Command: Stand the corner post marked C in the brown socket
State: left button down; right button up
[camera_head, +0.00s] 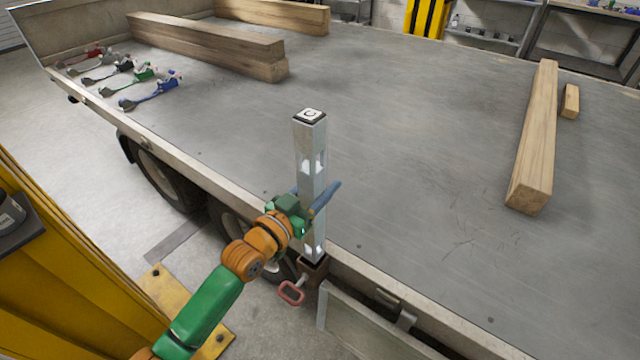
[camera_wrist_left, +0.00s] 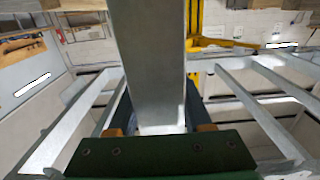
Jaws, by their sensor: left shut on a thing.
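The grey metal corner post (camera_head: 311,145) stands upright at the near edge of the trailer bed, with a C on its top cap. Its lower end meets the brown socket (camera_head: 314,268) on the bed's edge; how deep it sits inside I cannot tell. My left gripper (camera_head: 318,200) is shut on the post in its lower half. In the left wrist view the post (camera_wrist_left: 150,60) runs up between the fingers. My right gripper is not in view.
A red pin handle (camera_head: 291,293) sticks out beside the socket. A side panel (camera_head: 370,325) hangs along the edge to the right. Timber beams (camera_head: 215,47) and several ratchet straps (camera_head: 150,90) lie back left; another beam (camera_head: 537,130) lies right. The middle bed is clear.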

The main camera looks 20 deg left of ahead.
pick_arm(q)
jog(key=shift+f+b, duration=4.25)
jog(key=shift+f, duration=0.7)
jog(key=shift+s+r, duration=0.1)
jog(key=shift+c, duration=1.2)
grip_release()
